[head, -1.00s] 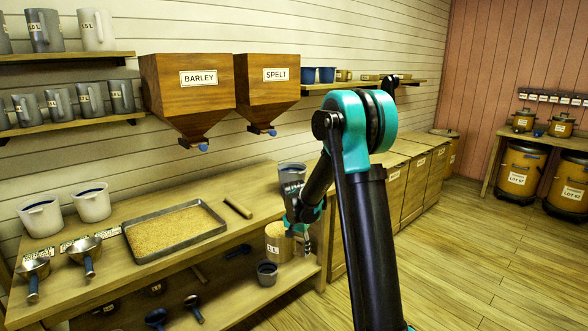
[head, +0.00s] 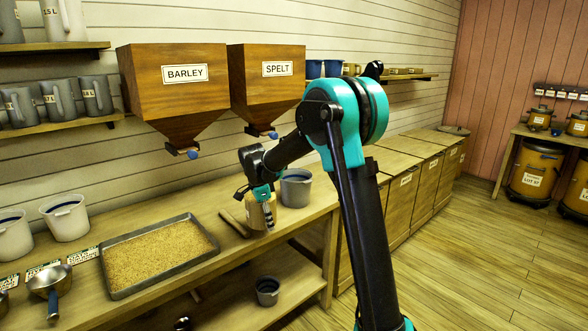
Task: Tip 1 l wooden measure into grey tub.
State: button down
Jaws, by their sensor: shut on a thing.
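The 1 l wooden measure (head: 256,216) is a pale tan cylinder with a label, which my gripper partly covers. It looks roughly upright. My gripper (head: 267,213) is shut on it and holds it beside the grey tub, at about the height of the bench top. I cannot tell whether the measure touches the bench, and its contents are not visible. The grey tub (head: 297,192) stands on the right end of the bench, just right of and behind the measure. It is open at the top, with a dark band inside its rim.
A grain tray (head: 125,287) lies on the bench, with a wooden stick (head: 233,223) to its right. White tubs (head: 65,220) and a metal scoop (head: 47,283) are at left. Barley (head: 184,85) and spelt (head: 268,80) hoppers hang above. A grey cup (head: 267,291) sits on the lower shelf.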

aim_at(295, 184)
jog(key=i, duration=0.85)
